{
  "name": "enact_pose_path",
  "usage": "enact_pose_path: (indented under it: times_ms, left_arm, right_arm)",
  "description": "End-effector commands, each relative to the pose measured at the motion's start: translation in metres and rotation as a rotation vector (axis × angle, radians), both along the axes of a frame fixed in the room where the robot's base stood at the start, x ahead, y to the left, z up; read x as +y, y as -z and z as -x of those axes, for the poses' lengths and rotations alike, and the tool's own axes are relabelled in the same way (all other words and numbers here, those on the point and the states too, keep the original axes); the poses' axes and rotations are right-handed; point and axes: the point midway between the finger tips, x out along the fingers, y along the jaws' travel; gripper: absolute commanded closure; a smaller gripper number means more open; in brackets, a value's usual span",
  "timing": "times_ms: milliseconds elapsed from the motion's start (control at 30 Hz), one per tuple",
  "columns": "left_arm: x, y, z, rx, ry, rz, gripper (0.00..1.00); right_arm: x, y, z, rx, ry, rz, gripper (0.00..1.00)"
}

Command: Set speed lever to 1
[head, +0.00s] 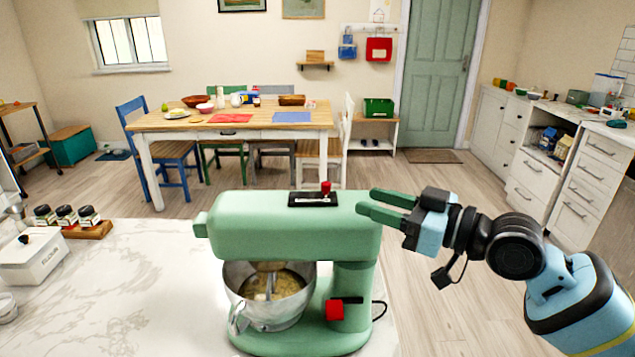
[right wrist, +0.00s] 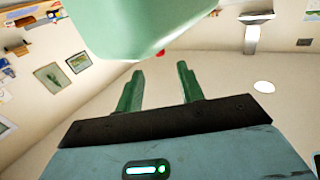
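The green stand mixer (head: 290,228) stands on the white marble counter, its metal bowl (head: 268,300) holding pale batter. A red knob (head: 326,187) stands up from a black plate (head: 313,199) on top of the mixer head, right of the plate's middle. A red block (head: 334,309) sits on the mixer's base; I cannot tell its function. My right gripper (head: 366,202) is open and empty, fingers pointing left at the right end of the mixer head. In the right wrist view the gripper (right wrist: 158,80) has its fingers apart, the mixer head (right wrist: 140,25) above and a bit of red (right wrist: 160,53) beyond. My left gripper is not in view.
Spice jars (head: 65,216) on a wooden rack and a white flour box (head: 33,258) are at the left of the counter (head: 130,290). Bare counter lies between them and the mixer. A dining table (head: 235,125) stands farther back.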

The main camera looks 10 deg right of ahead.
Motion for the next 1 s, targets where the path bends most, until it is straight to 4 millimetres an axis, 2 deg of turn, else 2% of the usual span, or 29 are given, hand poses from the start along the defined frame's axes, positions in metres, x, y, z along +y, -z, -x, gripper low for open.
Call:
enact_pose_path:
  times_ms: [367,733,1000]
  left_arm:
    - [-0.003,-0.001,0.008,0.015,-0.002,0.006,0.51]
    - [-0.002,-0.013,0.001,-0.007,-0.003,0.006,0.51]
    - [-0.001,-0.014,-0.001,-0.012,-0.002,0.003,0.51]
  right_arm:
    - [0.003,-0.004,-0.005,-0.005,0.001,-0.005,0.62]
    - [0.04,-0.006,-0.04,-0.007,-0.001,-0.006,0.62]
    - [0.054,-0.004,-0.055,-0.006,0.0,-0.003,0.62]
